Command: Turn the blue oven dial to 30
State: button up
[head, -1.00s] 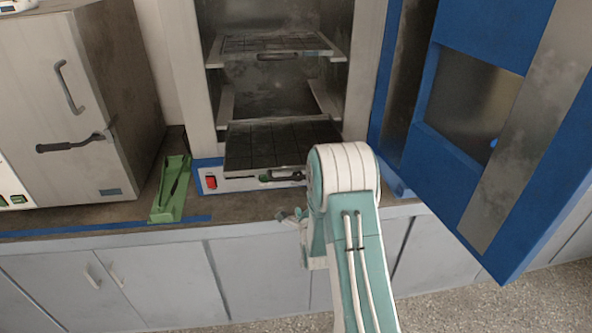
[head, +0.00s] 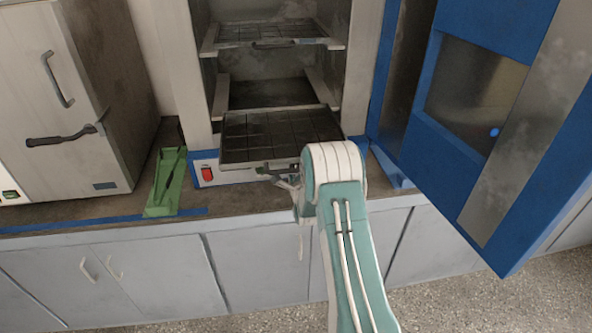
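The blue-framed oven stands on the counter with its blue door (head: 450,170) swung open to the right. Its front control strip (head: 228,172) runs below the lower shelf and carries a red switch (head: 207,174) at the left. I cannot make out a dial or its markings; my arm and gripper cover much of the strip. My gripper (head: 276,173) is at the strip's middle, just under the front of the lower shelf (head: 265,140). It is small and partly hidden behind my arm, so I cannot tell whether its fingers are open or touch anything.
The upper shelf (head: 270,34) and lower shelf stick out of the oven. A green stand (head: 168,180) is on the counter (head: 110,212) left of the oven. A grey cabinet-like appliance (head: 70,110) with black handle stands further left. The open door bounds the right side.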

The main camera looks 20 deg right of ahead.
jog(key=shift+w+a, duration=0.1)
jog(key=shift+w, duration=0.05)
jog(key=c, duration=1.2)
jog(key=shift+o, duration=0.2)
jog(key=shift+n, duration=1.1)
jog(key=n, duration=0.4)
jog(key=shift+f, duration=0.1)
jog(key=n, duration=0.7)
jog(key=shift+f, duration=0.1)
jog(key=shift+a, duration=0.1)
